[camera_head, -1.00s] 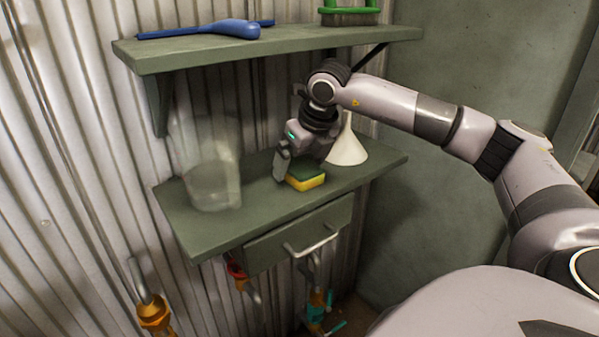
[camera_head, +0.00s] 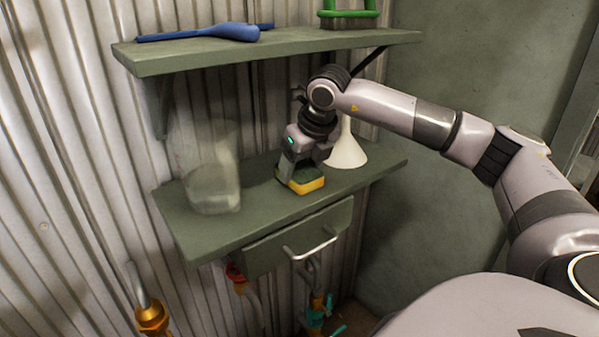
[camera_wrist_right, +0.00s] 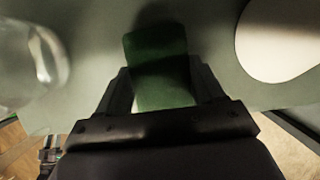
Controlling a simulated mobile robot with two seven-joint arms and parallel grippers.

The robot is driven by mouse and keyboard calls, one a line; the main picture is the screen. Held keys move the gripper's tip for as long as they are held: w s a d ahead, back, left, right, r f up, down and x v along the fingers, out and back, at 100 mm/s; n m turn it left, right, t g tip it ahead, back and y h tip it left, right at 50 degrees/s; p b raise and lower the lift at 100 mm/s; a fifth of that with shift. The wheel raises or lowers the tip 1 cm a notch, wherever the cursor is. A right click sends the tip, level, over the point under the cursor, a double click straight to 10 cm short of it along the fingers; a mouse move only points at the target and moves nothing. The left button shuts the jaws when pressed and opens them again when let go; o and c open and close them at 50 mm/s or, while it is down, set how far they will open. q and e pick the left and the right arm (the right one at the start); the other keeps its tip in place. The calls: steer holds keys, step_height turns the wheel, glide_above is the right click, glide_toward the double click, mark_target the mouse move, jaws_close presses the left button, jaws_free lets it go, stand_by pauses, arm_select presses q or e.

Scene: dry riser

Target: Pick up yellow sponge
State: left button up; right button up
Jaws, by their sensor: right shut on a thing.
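The yellow sponge (camera_head: 309,186) has a green top layer and lies on the lower green shelf, close to the white funnel. My right gripper (camera_head: 297,178) is down at the sponge and shut on it. In the right wrist view the sponge's green top (camera_wrist_right: 158,62) shows between the two dark fingers (camera_wrist_right: 160,95). The sponge appears to rest on the shelf still; a gap beneath it cannot be made out. My left gripper is in neither view.
A white funnel (camera_head: 347,152) stands right behind the sponge. A clear jug (camera_head: 212,185) stands at the left of the lower shelf (camera_head: 190,235). The upper shelf (camera_head: 285,47) holds a blue tool (camera_head: 230,32) and a green-handled brush (camera_head: 348,18). A drawer handle (camera_head: 310,246) juts out below.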

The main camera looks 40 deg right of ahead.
steer(key=shift+r, duration=0.1)
steer(key=shift+r+p, duration=0.25)
steer(key=shift+p, duration=0.1)
steer(key=shift+s+r+b, duration=0.1)
steer(key=shift+r+b, duration=0.25)
steer(key=shift+r, duration=0.3)
steer(key=s+a+b, duration=0.2)
steer(key=s+b, duration=0.2)
steer(key=s, duration=1.3)
steer(key=shift+s, duration=0.35)
steer(key=o, duration=0.4)
steer(key=c, duration=0.4)
steer(key=shift+o, duration=0.2)
